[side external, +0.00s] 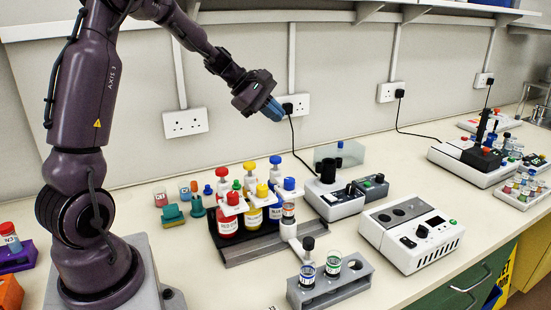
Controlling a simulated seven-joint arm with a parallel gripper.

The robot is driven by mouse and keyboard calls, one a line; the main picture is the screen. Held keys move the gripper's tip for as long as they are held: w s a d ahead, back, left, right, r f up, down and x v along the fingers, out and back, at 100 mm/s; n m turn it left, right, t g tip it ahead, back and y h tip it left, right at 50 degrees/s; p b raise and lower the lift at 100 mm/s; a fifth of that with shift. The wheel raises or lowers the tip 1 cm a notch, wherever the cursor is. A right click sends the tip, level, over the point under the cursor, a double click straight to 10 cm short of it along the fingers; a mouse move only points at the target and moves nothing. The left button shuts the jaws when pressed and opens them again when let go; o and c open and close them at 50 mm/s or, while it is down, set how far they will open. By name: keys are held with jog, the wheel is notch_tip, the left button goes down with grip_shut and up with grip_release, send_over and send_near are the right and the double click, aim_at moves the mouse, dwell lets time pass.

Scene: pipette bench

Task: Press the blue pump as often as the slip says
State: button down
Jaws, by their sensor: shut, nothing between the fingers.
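The blue pump (275,160) tops the rightmost of three dispenser bottles in a dark rack (245,250). It stands upright, and its bottle is partly hidden by a white holder and a blue cap in front. The yellow pump (249,167) and red pump (221,173) stand to its left. My gripper (273,109) is shut and empty, its blue fingertips in the air above the blue pump and clearly apart from it. I cannot make out a readable slip; only a sliver of a white tag (271,308) shows at the bottom edge.
A grey rack (345,288) with two vials stands in front of the bottles. A white instrument (410,230) and a smaller device (333,198) stand to the right. A wall socket (296,106) and its cable are behind my gripper.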

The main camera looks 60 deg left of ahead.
aim_at(279, 159)
jog(key=shift+f, duration=4)
jog(key=shift+f, duration=0.15)
jog(key=shift+f, duration=0.3)
jog(key=shift+f, duration=1.15)
jog(key=shift+r, duration=1.6)
jog(key=shift+r, duration=0.1)
jog(key=shift+r, duration=2.45)
